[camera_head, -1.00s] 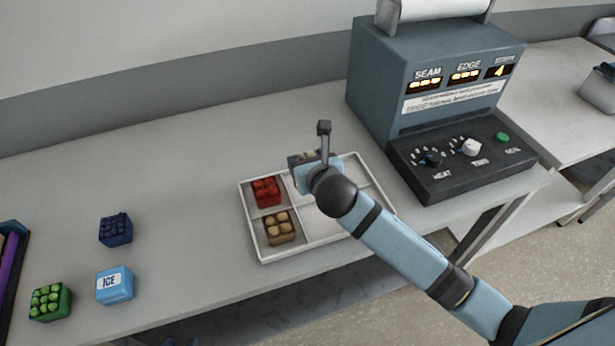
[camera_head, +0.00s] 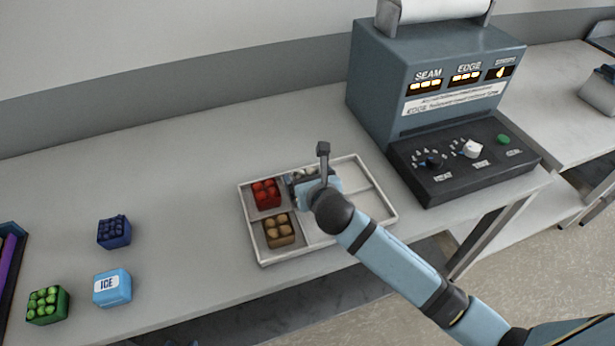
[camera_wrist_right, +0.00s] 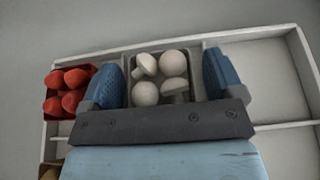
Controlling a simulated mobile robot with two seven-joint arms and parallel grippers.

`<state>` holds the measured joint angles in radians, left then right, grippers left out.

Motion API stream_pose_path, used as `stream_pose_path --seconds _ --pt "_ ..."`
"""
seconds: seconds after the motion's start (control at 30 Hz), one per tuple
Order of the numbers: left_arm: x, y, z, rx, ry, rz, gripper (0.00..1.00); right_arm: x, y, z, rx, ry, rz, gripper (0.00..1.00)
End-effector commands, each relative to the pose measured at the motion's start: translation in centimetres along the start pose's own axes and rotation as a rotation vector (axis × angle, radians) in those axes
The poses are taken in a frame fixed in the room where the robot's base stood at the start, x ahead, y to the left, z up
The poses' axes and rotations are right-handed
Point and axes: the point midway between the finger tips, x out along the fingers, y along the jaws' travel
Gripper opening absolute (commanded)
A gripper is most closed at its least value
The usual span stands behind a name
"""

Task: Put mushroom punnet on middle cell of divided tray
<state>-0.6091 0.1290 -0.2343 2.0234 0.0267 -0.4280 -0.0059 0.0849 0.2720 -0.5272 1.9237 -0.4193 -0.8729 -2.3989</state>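The mushroom punnet (camera_wrist_right: 160,80), a dark square box of white mushrooms, sits between the blue fingers of my right gripper (camera_wrist_right: 162,85) in the right wrist view.
A red punnet (camera_head: 266,193) and a tan punnet (camera_head: 279,230) fill the tray's left column; its right column is empty. Blue (camera_head: 114,231), green (camera_head: 47,305) and ICE (camera_head: 112,288) boxes lie left on the table. A sealing machine (camera_head: 435,100) stands behind right.

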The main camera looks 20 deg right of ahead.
Motion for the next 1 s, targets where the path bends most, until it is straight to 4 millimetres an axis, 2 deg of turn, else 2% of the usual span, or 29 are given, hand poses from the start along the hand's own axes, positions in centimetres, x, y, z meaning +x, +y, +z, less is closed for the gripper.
stream_pose_path --seconds 0.27,0.37,0.7,0.83,1.0 --pt "0.1 0.0 0.2 -0.001 -0.003 0.0 0.43 -0.5 0.0 0.3 0.001 -0.001 0.0 0.87" --pt "0.0 0.0 0.1 0.0 -0.004 0.0 0.43 -1.8 0.0 0.3 -0.001 -0.001 0.001 0.87" --pt "-0.3 0.0 -0.3 0.005 0.001 -0.001 0.43 -9.0 0.0 0.3 -0.001 -0.001 0.001 0.87" --pt "-0.3 0.0 -0.3 0.007 0.001 -0.001 0.43 -10.9 0.0 0.3 0.0 0.0 0.0 0.87" --pt "-0.3 -0.1 -0.3 0.009 0.001 -0.001 0.43 -12.0 0.0 0.2 0.0 0.0 0.0 0.87"
